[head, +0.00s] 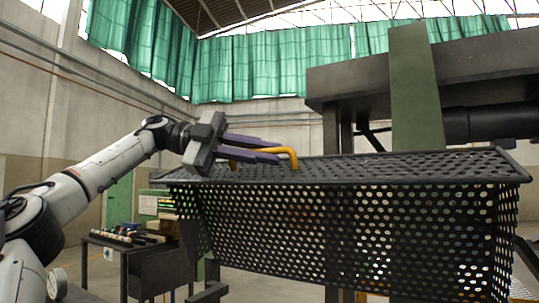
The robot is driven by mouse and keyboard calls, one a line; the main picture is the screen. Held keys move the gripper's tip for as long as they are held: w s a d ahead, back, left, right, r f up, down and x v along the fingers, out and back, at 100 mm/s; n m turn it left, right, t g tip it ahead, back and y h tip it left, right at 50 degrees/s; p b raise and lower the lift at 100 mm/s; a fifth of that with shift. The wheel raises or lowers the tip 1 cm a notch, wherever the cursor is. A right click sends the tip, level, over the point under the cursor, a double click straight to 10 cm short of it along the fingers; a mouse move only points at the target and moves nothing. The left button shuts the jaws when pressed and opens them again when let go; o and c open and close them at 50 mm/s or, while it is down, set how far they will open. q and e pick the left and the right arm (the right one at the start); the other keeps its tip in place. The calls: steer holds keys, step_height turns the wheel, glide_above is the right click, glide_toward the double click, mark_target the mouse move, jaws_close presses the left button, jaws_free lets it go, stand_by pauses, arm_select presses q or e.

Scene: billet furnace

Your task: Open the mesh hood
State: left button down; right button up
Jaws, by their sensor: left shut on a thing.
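The mesh hood (345,235) is a dark perforated metal cover across the middle and right of the head view. Its top face and front face both show. A yellow handle (293,156) stands on its top face near the left side. My left gripper (275,153) comes in from the left, with its purple fingers shut on the yellow handle. The fingers hide part of the handle. I cannot tell from this view how far the hood is open. My right gripper is not in view.
A green post (414,85) and a dark overhead beam (350,85) stand behind the hood. A dark table (115,246) with small items is at the lower left. Green curtains (270,62) hang along the far wall.

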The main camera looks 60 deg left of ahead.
arm_select(q)
steer(key=c, duration=2.1)
jaws_free()
steer(key=shift+a, duration=0.1)
steer(key=r, duration=0.2)
glide_above(220, 179)
steer(key=shift+f, duration=0.2)
steer(key=shift+s+a+r, duration=0.15)
steer(key=shift+s+a, duration=0.25)
steer(key=shift+s, duration=0.15)
